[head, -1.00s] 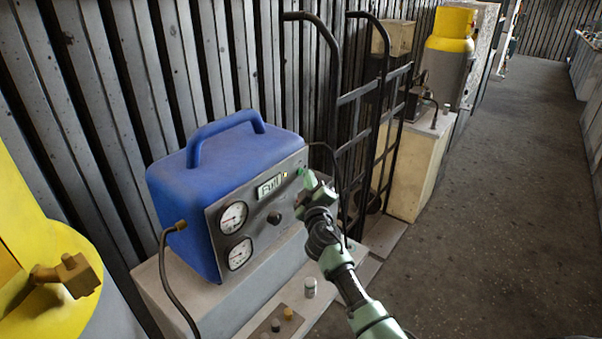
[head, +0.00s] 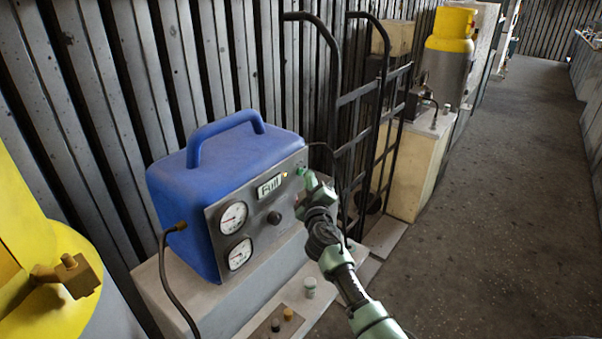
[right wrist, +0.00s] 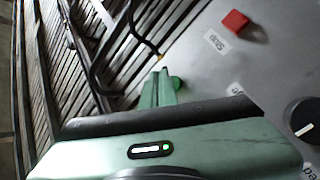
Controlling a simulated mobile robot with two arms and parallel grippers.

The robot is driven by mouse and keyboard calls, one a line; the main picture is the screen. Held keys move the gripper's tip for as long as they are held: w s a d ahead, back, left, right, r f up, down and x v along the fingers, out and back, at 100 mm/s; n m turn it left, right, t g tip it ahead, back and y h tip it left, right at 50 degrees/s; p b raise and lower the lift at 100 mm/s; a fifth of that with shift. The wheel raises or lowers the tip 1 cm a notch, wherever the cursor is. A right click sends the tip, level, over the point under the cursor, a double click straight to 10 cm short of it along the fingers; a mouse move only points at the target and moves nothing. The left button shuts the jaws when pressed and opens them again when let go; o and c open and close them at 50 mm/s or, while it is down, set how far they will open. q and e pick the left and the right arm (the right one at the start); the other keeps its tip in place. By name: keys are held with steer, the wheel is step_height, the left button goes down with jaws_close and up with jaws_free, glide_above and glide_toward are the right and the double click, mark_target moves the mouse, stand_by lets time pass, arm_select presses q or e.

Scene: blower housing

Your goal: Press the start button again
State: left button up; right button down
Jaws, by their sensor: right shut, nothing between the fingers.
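The blue machine (head: 225,160) stands upright with a grey front panel (head: 255,237). Its display (head: 269,187) reads "Full", and a small amber light (head: 285,174) glows beside it. The green button (head: 302,170) is near the panel's upper right; it also shows in the right wrist view (right wrist: 178,84). My right gripper (head: 309,180) is shut and empty, its fingertips (right wrist: 159,83) right beside the green button. I cannot tell whether they touch it. A red button (right wrist: 235,22) labelled "Stop" is higher in the right wrist view. My left gripper is not in view.
Two gauges (head: 233,217) and a dark knob (head: 274,218) are on the panel. A black hand truck (head: 341,100) stands close behind my right gripper. Yellow cylinders (head: 452,28) stand at far right and near left. The floor (head: 510,200) at right is clear.

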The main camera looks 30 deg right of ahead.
stand_by(0.6)
steer(key=shift+w+a+b, duration=0.2)
steer(key=shift+w+b, duration=0.15)
steer(key=shift+w, duration=0.05)
stand_by(0.3)
steer(key=shift+s+d, duration=0.2)
steer(key=shift+s, duration=0.25)
steer(key=s, duration=0.1)
steer(key=s+d+p, duration=0.1)
steer(key=s, duration=0.1)
steer(key=s+d+p, duration=0.1)
steer(key=s, duration=0.1)
steer(key=shift+s+d, duration=0.15)
steer(key=shift+s, duration=0.1)
stand_by(0.3)
stand_by(0.6)
